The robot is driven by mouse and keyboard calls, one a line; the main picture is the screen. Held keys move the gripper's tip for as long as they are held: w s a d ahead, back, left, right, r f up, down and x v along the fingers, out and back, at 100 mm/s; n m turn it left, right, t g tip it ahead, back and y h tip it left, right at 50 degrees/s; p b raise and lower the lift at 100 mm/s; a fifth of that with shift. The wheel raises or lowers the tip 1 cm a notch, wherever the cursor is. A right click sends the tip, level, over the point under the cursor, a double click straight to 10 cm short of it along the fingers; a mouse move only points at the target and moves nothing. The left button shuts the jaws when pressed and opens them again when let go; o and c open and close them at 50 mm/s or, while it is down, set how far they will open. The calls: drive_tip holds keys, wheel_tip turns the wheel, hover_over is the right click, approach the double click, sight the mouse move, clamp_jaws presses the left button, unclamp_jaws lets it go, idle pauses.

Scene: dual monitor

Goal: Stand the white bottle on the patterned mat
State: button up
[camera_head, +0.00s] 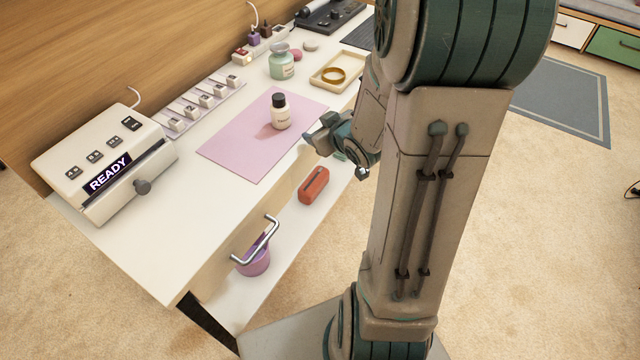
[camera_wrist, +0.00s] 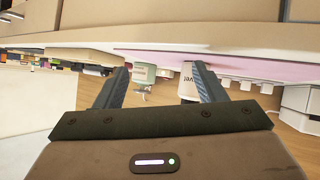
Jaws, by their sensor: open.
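The white bottle (camera_head: 281,115) with a black cap stands upright on the pink mat (camera_head: 232,150), near its right side. No pattern shows clearly on the mat. My gripper (camera_head: 318,139) is at the desk's front edge, right of the bottle and apart from it. In the wrist view, which looks upside down, my gripper (camera_wrist: 160,80) is open with nothing held. Part of the white bottle (camera_wrist: 187,82) shows beyond the fingers, partly hidden by the right one. The mat (camera_wrist: 230,66) is a thin pink strip there.
A green jar (camera_head: 281,66) and a cream tray (camera_head: 318,75) with a gold ring stand behind the mat. A machine reading READY (camera_head: 100,160) is at the left. The front desktop is clear.

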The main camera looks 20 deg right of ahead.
drive_tip(key=s+a+r+m+g+h, duration=0.1)
drive_tip(key=s+r+m+g+h, duration=0.1)
drive_tip(key=s+g, duration=0.2)
drive_tip(key=s, duration=0.3)
drive_tip(key=shift+r+m+g+h, duration=0.3)
drive_tip(key=shift+r+h, duration=0.1)
drive_tip(key=s+a+r+g, duration=0.1)
drive_tip(key=s+a, duration=0.1)
drive_tip(key=s, duration=0.2)
drive_tip(key=s+a+r+g+y, duration=0.1)
drive_tip(key=s+a+g, duration=0.1)
drive_tip(key=s+a, duration=0.1)
drive_tip(key=s+a+r+m+g+y, duration=0.1)
drive_tip(key=s+a+g, duration=0.1)
drive_tip(key=s, duration=0.3)
drive_tip(key=shift+s+a, duration=0.35)
drive_tip(key=shift+c, duration=0.8)
drive_tip(key=shift+s+a+r, duration=0.1)
drive_tip(key=shift+s+a, duration=0.05)
drive_tip(key=shift+s, duration=0.15)
drive_tip(key=shift+c, duration=0.3)
drive_tip(key=c, duration=0.4)
drive_tip(key=shift+a, duration=0.1)
